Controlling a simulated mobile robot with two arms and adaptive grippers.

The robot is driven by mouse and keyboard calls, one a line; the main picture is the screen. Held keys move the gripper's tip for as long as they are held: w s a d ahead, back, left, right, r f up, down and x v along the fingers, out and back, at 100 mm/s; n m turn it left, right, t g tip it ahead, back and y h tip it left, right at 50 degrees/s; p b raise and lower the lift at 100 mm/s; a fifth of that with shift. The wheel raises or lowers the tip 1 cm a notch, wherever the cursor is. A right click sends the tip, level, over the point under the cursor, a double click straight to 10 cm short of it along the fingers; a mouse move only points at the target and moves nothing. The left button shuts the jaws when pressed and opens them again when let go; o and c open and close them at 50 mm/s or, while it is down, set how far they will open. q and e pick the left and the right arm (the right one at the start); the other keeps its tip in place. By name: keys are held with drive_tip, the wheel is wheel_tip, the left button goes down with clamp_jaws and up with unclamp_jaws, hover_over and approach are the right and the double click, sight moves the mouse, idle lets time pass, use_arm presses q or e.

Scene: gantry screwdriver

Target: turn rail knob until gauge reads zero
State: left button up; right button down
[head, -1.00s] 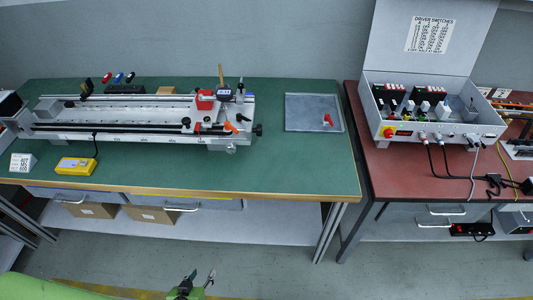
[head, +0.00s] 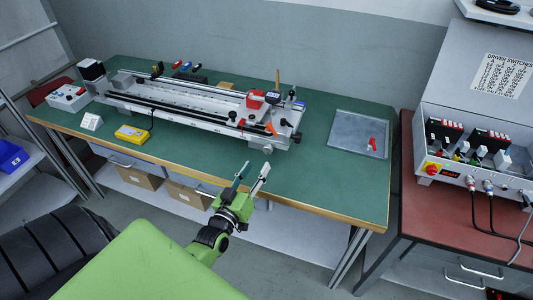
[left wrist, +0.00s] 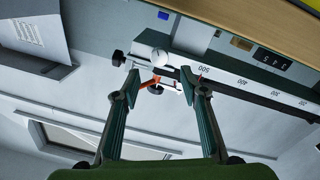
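The gantry (head: 190,108) lies along the green table. A black knob (head: 297,137) sits at its right end, and a pale round knob (head: 268,149) on its front near that end. A small dark gauge (head: 272,97) is on the carriage; its reading is too small to tell. My right gripper is out of view.
A grey tray (head: 345,147) with a red piece lies right of the gantry. A yellow device (head: 132,133) and a white card (head: 92,121) are at the left. A red-topped table (head: 430,210) bears an open switch box (head: 450,172).

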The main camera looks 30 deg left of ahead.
sight(267, 151)
use_arm(q)
drive_tip(key=w, duration=0.2)
drive_tip(key=w+a, duration=0.1)
drive_tip(key=w, duration=0.4)
drive_tip(key=shift+w+a, duration=0.15)
drive_tip(key=shift+w, duration=0.2)
drive_tip(key=c, duration=1.1)
